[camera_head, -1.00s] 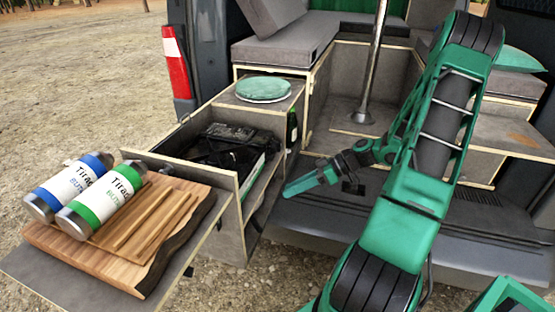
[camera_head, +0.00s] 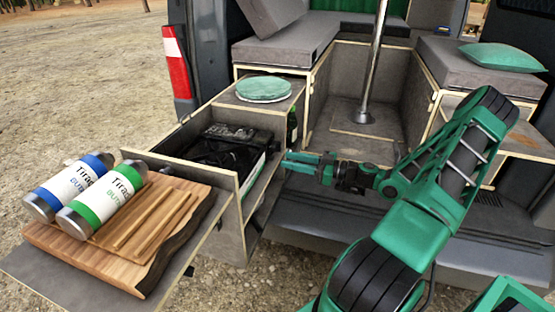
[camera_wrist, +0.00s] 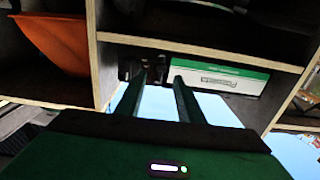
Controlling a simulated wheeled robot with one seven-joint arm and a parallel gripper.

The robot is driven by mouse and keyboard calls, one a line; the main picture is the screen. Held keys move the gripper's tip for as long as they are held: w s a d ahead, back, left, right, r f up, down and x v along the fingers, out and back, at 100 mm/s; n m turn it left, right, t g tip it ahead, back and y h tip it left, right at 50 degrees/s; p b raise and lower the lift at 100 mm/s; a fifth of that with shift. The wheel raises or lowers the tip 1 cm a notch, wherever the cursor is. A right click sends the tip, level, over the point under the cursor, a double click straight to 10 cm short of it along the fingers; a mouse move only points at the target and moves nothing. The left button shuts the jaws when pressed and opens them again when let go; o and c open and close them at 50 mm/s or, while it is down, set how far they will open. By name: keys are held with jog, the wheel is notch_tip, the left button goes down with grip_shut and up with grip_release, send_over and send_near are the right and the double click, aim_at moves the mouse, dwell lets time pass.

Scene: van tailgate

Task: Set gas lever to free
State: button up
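A black gas stove (camera_head: 225,146) sits in the open pull-out drawer at the tailgate in the head view. A green and white panel or box (camera_wrist: 222,77) with lettering shows in the wrist view, just beyond and right of my fingers. Small dark parts (camera_wrist: 140,72) sit beside it near the fingertips. I cannot make out the gas lever for certain. My gripper (camera_head: 286,161) points left at the right side of the drawer; in the wrist view its two fingers (camera_wrist: 157,88) stand apart with nothing visible between them.
A green bottle (camera_head: 292,126) stands at the drawer's side near my gripper. A round green lid (camera_head: 264,89) lies behind the stove. Two gas canisters (camera_head: 103,199) lie on a wooden board (camera_head: 175,230) at front left. An orange item (camera_wrist: 58,40) sits in a compartment.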

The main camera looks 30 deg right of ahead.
aim_at(270, 158)
jog(key=shift+x, duration=2.55)
